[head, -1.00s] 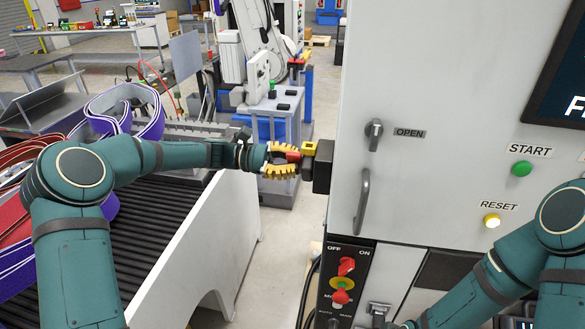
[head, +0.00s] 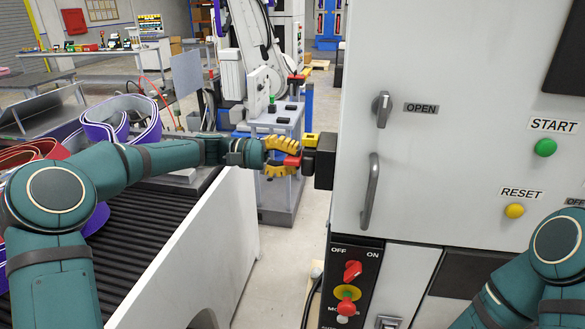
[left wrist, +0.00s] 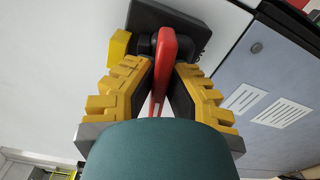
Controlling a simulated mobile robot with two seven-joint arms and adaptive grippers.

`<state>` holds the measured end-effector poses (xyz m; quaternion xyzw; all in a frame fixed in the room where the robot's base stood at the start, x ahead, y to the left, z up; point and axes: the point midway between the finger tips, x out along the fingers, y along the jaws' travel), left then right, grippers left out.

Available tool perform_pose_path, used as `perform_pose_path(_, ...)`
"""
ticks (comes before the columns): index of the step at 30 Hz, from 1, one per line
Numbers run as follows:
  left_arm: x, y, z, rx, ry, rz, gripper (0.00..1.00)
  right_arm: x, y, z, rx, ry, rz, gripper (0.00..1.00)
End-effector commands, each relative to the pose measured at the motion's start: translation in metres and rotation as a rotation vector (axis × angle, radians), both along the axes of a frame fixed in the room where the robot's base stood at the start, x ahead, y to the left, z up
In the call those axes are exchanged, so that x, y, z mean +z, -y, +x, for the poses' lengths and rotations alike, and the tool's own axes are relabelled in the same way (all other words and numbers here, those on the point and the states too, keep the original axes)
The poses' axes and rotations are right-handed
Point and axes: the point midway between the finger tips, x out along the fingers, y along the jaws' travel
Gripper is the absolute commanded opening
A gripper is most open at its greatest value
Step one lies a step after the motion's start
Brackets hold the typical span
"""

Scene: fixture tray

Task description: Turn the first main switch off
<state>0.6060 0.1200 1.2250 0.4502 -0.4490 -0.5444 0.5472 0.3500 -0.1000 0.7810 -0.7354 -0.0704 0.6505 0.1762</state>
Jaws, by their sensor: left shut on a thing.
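The red switch handle (head: 292,160) sticks out from a black switch box (head: 325,163) on the left side of the grey cabinet. My left gripper (head: 280,158) reaches it from the left, its yellow fingers shut on the handle. In the left wrist view, the red handle (left wrist: 167,60) stands upright between the two ribbed fingers of the left gripper (left wrist: 163,92), with the black box (left wrist: 186,28) behind. A yellow block (head: 309,140) sits beside the handle. My right gripper is out of frame; only its arm shows at lower right.
The cabinet front carries a grey knob (head: 382,109) by OPEN, a door handle (head: 370,192), a green START button (head: 545,148), a yellow RESET button (head: 514,211) and a red OFF/ON knob (head: 352,270). The screen (head: 567,55) is dark. A roller conveyor (head: 150,220) lies left.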

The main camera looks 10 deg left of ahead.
Motion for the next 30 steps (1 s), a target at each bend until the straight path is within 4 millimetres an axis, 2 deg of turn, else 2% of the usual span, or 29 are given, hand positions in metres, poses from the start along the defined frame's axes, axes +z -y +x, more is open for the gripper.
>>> perform_pose_path(1, -0.003, 0.001, 0.0, -0.001, 0.032, 0.001, 0.0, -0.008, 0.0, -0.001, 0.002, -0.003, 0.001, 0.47)
perform_pose_path(9, -0.002, 0.001, 0.0, -0.002, 0.159, 0.002, 0.0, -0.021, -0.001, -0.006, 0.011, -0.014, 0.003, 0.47)
perform_pose_path(29, 0.0, 0.001, -0.001, -0.003, 0.209, 0.001, 0.0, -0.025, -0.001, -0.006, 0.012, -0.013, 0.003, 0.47)
perform_pose_path(30, 0.0, 0.001, -0.001, -0.003, 0.209, 0.001, 0.27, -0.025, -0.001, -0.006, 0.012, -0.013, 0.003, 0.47)
